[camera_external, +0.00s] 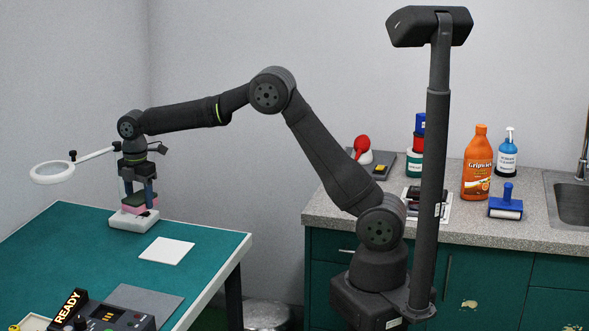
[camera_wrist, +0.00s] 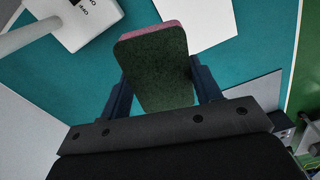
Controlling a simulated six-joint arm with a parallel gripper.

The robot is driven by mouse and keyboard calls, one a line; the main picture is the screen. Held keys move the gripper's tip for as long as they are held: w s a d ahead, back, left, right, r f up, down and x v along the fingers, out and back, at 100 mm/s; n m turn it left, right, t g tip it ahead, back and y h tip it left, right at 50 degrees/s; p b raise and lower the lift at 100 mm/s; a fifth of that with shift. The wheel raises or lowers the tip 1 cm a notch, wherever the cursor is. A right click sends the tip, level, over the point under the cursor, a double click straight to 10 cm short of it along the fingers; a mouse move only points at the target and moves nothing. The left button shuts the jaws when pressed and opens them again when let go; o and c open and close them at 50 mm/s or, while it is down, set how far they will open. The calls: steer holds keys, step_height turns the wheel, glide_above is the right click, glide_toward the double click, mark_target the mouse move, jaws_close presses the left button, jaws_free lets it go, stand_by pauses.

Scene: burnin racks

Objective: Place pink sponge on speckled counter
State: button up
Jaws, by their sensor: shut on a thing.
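The pink sponge (camera_external: 139,199) has a dark green top layer and is between the fingers of my gripper (camera_external: 138,192), above the teal table. It also shows in the wrist view (camera_wrist: 155,62), green face toward the camera with a pink edge at the far end. My gripper (camera_wrist: 158,88) is shut on it, one blue finger on each side. In the external view the sponge is by the white base of the magnifier lamp; whether it touches the base cannot be told. The speckled counter (camera_external: 330,205) is at the right, away from the sponge.
The magnifier lamp (camera_external: 52,172) rises beside my gripper. A white square (camera_external: 167,250) and a grey mat (camera_external: 147,300) lie on the table (camera_external: 85,245).

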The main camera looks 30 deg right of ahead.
step_height(320, 180, up, 18)
steer(key=w+d+m, duration=0.4)
steer(key=w+d, duration=0.5)
steer(key=d, duration=0.5)
steer(key=w+d+m, duration=0.5)
steer(key=w+d, duration=0.4)
steer(key=d, duration=0.4)
steer(key=w+d+m, duration=0.3)
steer(key=d+m, duration=0.6)
steer(key=d, duration=2.5)
steer(key=m, duration=1.5)
glide_above(450, 182)
step_height(450, 182, down, 23)
steer(key=shift+w+r, duration=0.1)
steer(key=shift+r, duration=0.1)
steer(key=shift+f, duration=2.75)
steer(key=shift+f, duration=0.15)
